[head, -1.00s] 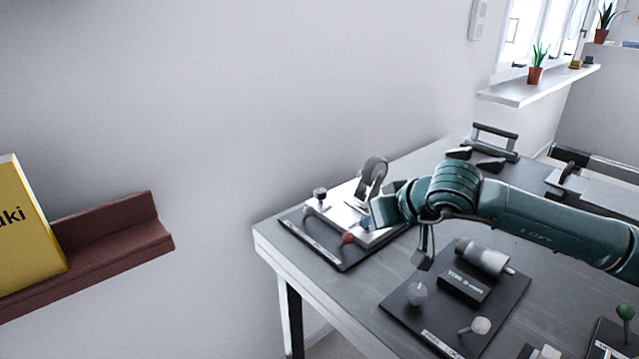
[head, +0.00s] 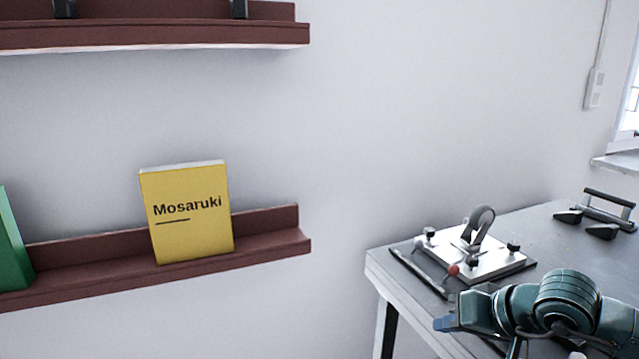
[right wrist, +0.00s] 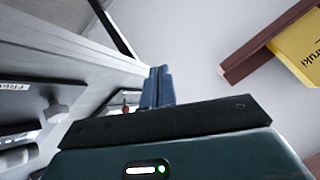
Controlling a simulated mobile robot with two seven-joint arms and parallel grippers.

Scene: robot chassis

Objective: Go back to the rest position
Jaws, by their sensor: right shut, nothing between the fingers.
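My right gripper (head: 447,324) shows at the lower right of the head view, its arm coming in from the right. It is beside the near left part of the grey table (head: 376,272), in front of a metal plate device. In the right wrist view its blue-grey fingers (right wrist: 158,87) are together with nothing between them. My left gripper is in neither view.
A metal plate device (head: 487,262) with a curved handle and red knob sits on the table. A black-handled item (head: 610,200) lies farther back. A dark red wall shelf (head: 270,240) holds a yellow book (head: 190,215) and a green item (head: 10,245). A second shelf (head: 160,33) hangs above.

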